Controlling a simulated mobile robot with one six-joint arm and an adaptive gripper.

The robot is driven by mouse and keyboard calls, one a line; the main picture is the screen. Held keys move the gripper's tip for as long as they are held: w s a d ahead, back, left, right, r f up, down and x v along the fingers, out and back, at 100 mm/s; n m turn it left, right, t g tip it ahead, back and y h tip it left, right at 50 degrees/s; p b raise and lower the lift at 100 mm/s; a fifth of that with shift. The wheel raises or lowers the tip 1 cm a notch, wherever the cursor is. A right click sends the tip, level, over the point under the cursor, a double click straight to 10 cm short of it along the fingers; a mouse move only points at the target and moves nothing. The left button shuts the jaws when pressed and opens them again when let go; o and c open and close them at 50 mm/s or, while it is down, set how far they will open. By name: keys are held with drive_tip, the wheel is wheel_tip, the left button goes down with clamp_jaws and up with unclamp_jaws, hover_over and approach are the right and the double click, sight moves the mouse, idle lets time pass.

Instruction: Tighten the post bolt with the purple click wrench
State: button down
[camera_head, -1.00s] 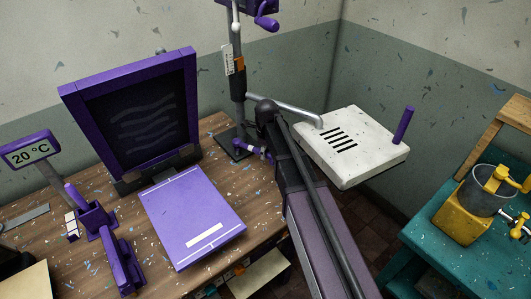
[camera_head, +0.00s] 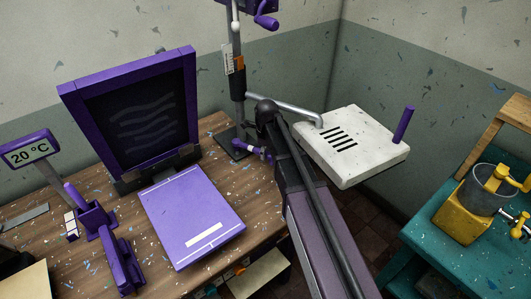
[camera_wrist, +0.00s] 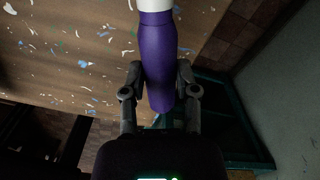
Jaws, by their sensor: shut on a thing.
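The purple click wrench (camera_wrist: 160,60) is in my gripper (camera_wrist: 160,85), its purple handle between the two fingers in the wrist view. A white collar sits at the handle's top there, and the rest is cut off by the frame. In the head view the wrench (camera_head: 243,147) shows as a short purple piece beside the foot of the grey post (camera_head: 236,105). My arm hides part of that area. I cannot make out the post bolt, or whether the wrench touches it.
A white slotted plate (camera_head: 350,145) on a bent tube stands right of the post, close to my arm. A dark purple-framed screen (camera_head: 70,100) and a lilac pad (camera_head: 195,210) are on the wooden bench (camera_head: 215,130). A teal table (camera_head: 425,235) is at right.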

drive_tip(key=shift+f+b, duration=0.75)
drive_tip(key=shift+f, duration=0.1)
drive_tip(key=shift+s+a, duration=0.1)
idle(0.5)
drive_tip(key=shift+s+a+m, duration=0.15)
drive_tip(key=shift+s+m, duration=0.1)
drive_tip(key=shift+m, duration=0.15)
drive_tip(key=shift+w+d+n, duration=0.45)
drive_tip(key=shift+w+n, duration=0.25)
drive_tip(key=c, duration=1.2)
unclamp_jaws()
clamp_jaws()
drive_tip(key=shift+r+p, duration=0.65)
